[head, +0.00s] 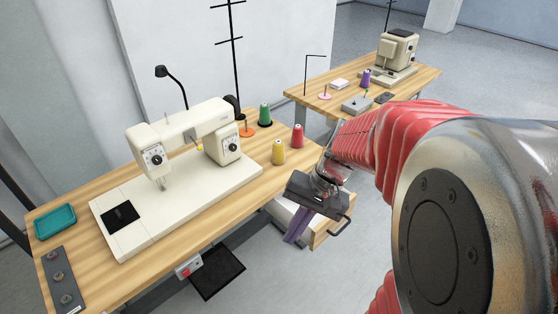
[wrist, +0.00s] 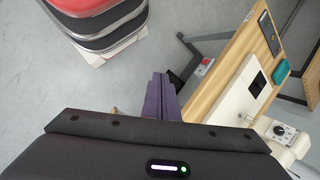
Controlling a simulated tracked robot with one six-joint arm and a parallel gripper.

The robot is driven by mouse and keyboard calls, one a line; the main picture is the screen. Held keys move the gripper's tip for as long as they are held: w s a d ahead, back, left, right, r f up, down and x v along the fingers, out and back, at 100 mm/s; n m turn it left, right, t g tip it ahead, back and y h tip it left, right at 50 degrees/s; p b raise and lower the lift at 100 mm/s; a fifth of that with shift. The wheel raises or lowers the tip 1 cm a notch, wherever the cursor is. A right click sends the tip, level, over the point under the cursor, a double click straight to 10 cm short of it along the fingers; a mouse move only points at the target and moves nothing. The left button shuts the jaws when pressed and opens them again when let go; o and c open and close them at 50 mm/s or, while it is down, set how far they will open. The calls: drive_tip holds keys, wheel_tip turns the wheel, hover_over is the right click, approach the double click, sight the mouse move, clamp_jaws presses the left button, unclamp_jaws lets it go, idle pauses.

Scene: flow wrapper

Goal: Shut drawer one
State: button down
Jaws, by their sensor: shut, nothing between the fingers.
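A drawer (head: 321,237) with a pale wooden front stands pulled out under the right end of the sewing table (head: 215,208), and a dark handle shows at its right. It is the only drawer I can make out, and I see no number on it. My gripper (head: 294,236) is at the drawer, its dark body above and its purple fingers pointing down, hiding part of the drawer. The fingers are together and empty; they also show in the wrist view (wrist: 163,98). I cannot tell whether they touch the drawer. In the wrist view my gripper body hides most of the drawer.
A cream sewing machine (head: 190,137), several thread cones and a teal tray (head: 55,222) stand on the table. A red-buttoned switch box (head: 188,267) and dark pedal (head: 218,274) are below its front edge. A second table (head: 420,83) stands behind. Floor before the drawer looks clear.

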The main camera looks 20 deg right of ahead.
sight(323, 229)
drive_tip(key=s+d+f+m+t+y, duration=0.1)
drive_tip(key=s+d+f+m+t, duration=0.2)
drive_tip(key=d+f+m+t, duration=1.3)
drive_tip(key=d+f+m, duration=0.8)
drive_tip(key=d+f, duration=0.1)
drive_tip(key=f, duration=0.3)
drive_tip(key=shift+d, duration=0.4)
drive_tip(key=shift+r+x, duration=0.15)
drive_tip(key=shift+x, duration=3.3)
drive_tip(key=shift+r+x, duration=0.1)
drive_tip(key=shift+x, duration=3.35)
drive_tip(key=shift+a, duration=0.15)
